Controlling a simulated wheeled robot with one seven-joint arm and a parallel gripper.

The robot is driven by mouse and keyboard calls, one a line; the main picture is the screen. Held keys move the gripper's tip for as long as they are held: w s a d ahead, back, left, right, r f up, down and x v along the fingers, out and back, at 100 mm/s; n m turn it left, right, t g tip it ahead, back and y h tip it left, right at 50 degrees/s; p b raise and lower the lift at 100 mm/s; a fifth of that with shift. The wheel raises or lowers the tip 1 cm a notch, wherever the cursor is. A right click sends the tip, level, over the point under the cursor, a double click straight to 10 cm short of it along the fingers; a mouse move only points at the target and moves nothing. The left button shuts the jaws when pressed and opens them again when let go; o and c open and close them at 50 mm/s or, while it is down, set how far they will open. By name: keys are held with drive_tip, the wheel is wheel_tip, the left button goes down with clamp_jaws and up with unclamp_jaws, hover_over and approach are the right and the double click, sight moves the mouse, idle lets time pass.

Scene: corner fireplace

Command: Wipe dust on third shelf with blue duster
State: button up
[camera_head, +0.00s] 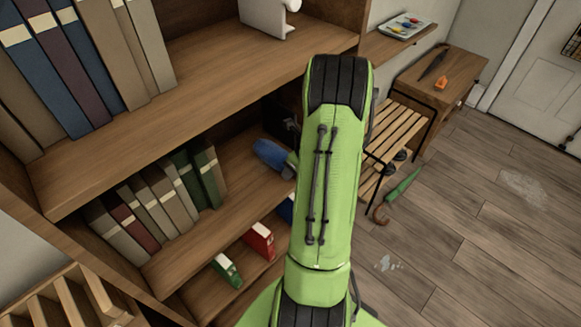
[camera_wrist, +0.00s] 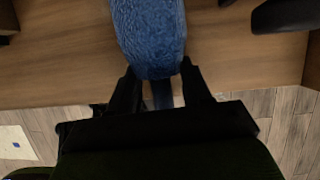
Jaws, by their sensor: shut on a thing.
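The blue duster (camera_head: 271,155) shows in the head view just left of my green arm, over the shelf that holds the small row of books. In the wrist view the blue duster (camera_wrist: 150,35) extends forward from between the fingers of my gripper (camera_wrist: 160,82), which is shut on it. The wooden shelf (camera_wrist: 235,60) lies beneath the duster's head; I cannot tell whether they touch. In the head view this shelf (camera_head: 225,215) is partly bare in front of the books. My arm hides its right part and the gripper. No dust is clearly visible on it.
Books (camera_head: 170,200) stand on the left of this shelf. Large books (camera_head: 85,60) and a white object (camera_head: 268,15) stand on the shelf above. Red and green boxes (camera_head: 258,242) are below. A slatted bench (camera_head: 395,135) and an umbrella (camera_head: 400,190) are at right.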

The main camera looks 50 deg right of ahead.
sight(286, 182)
drive_tip(key=shift+s+a+f, duration=0.1)
drive_tip(key=shift+s, duration=0.6)
drive_tip(key=shift+w+a, duration=0.15)
drive_tip(key=shift+a, duration=0.8)
drive_tip(key=shift+w+a, duration=0.1)
drive_tip(key=shift+a, duration=0.8)
drive_tip(key=shift+w+a+f+b, duration=0.15)
drive_tip(key=shift+a+b, duration=0.4)
drive_tip(key=shift+a, duration=1.55)
drive_tip(key=shift+w+a+r, duration=0.1)
drive_tip(key=shift+w+a, duration=0.05)
drive_tip(key=shift+a, duration=0.9)
drive_tip(key=shift+w+a+r, duration=0.1)
drive_tip(key=shift+a, duration=0.9)
drive_tip(key=shift+w+a+r, duration=0.1)
drive_tip(key=shift+w+a, duration=0.05)
drive_tip(key=shift+a, duration=0.9)
drive_tip(key=shift+f+b, duration=0.25)
drive_tip(key=shift+b, duration=0.05)
